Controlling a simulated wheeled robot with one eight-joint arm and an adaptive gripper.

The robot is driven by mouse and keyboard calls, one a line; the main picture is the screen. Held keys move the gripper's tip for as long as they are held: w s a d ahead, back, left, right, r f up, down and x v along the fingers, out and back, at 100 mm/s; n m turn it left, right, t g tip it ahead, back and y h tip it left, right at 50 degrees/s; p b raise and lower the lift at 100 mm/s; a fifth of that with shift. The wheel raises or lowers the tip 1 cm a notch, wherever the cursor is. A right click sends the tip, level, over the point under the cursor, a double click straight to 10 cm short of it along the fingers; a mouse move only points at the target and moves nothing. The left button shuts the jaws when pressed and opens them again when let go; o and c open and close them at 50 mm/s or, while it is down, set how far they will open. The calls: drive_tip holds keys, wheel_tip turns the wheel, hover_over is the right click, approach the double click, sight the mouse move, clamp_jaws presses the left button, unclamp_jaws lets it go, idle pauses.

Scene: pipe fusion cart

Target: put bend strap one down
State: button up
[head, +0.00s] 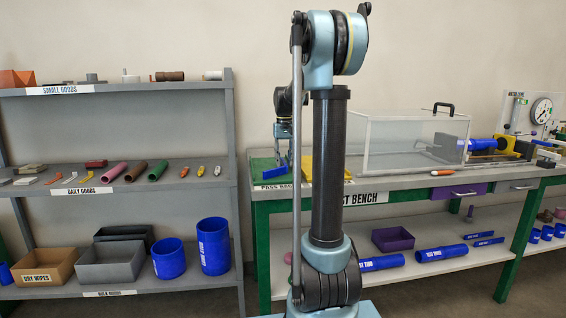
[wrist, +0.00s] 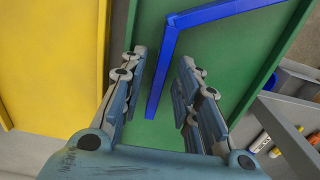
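A blue bent strap (wrist: 164,70) shows in the wrist view, with one leg running down between my fingers and the other to the upper right. It appears to lie on the green tray (wrist: 225,70); whether it touches everywhere I cannot tell. My gripper (wrist: 160,72) is open, with a finger on each side of the strap's leg and gaps showing on both sides.
A yellow tray (head: 320,170) lies right of the green one, partly behind my arm. A clear box (head: 415,145) stands further right on the bench. A grey shelf (head: 215,172) with tubes and small goods stands close on the left, with a narrow gap between.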

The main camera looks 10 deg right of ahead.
sight(284, 162)
drive_tip(key=shift+r, duration=0.1)
wheel_tip(284, 162, up, 12)
drive_tip(key=s+f+t, duration=0.1)
drive_tip(key=s+f, duration=0.5)
drive_tip(key=s, duration=0.6)
drive_tip(key=s+f, duration=0.6)
drive_tip(key=s, duration=0.5)
drive_tip(key=s+f+t, duration=0.1)
drive_tip(key=s+f, duration=1.4)
drive_tip(key=f, duration=0.2)
drive_tip(key=shift+f, duration=0.3)
drive_tip(key=shift+s+a, duration=0.1)
drive_tip(key=shift+w+f, duration=0.2)
drive_tip(key=shift+w, duration=0.2)
drive_tip(key=shift+s, duration=0.1)
